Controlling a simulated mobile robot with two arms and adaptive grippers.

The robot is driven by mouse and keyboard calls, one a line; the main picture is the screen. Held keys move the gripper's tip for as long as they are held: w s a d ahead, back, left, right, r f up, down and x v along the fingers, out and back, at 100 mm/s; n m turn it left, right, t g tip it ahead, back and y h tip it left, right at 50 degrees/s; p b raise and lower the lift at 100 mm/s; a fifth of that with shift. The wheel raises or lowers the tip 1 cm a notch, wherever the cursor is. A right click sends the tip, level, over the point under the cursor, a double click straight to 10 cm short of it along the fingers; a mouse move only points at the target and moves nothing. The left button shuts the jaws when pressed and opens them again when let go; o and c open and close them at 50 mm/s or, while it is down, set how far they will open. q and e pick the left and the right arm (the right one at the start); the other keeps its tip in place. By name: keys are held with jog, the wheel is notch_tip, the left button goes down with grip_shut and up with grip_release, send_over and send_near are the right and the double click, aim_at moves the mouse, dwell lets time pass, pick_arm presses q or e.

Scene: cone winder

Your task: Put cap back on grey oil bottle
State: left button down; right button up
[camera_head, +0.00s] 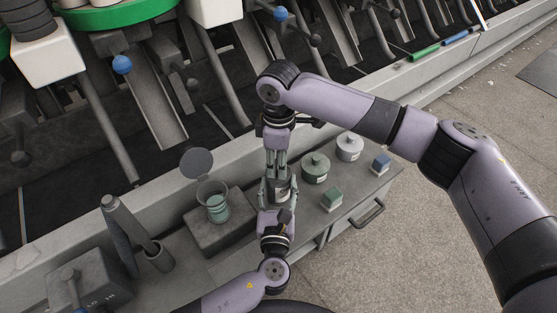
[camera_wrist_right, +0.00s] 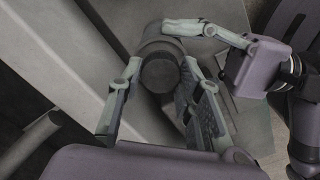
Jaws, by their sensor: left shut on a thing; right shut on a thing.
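The grey oil bottle (camera_head: 282,187) is upright between the fingers of my left gripper (camera_head: 278,194), which is shut on it at the bench. My right gripper (camera_head: 277,168) comes down from above, directly over the bottle. In the right wrist view its fingers (camera_wrist_right: 165,100) are shut around the dark round cap (camera_wrist_right: 160,74). The left gripper's finger (camera_wrist_right: 205,28) lies across the bottle (camera_wrist_right: 154,34) just behind the cap. The cap is lined up with the bottle's top; whether it is seated on the neck I cannot tell, as the fingers hide the joint.
Right of the bottle stand a green canister (camera_head: 315,168), a white canister (camera_head: 349,147), a green block (camera_head: 331,199) and a blue-topped block (camera_head: 381,163). Left is an open-lidded pot (camera_head: 214,202) on a grey block (camera_head: 222,234). A machine frame runs behind the bench.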

grip_shut()
jog(key=o, duration=1)
grip_release()
jog(key=shift+o, duration=0.2)
notch_tip(320, 180, up, 12)
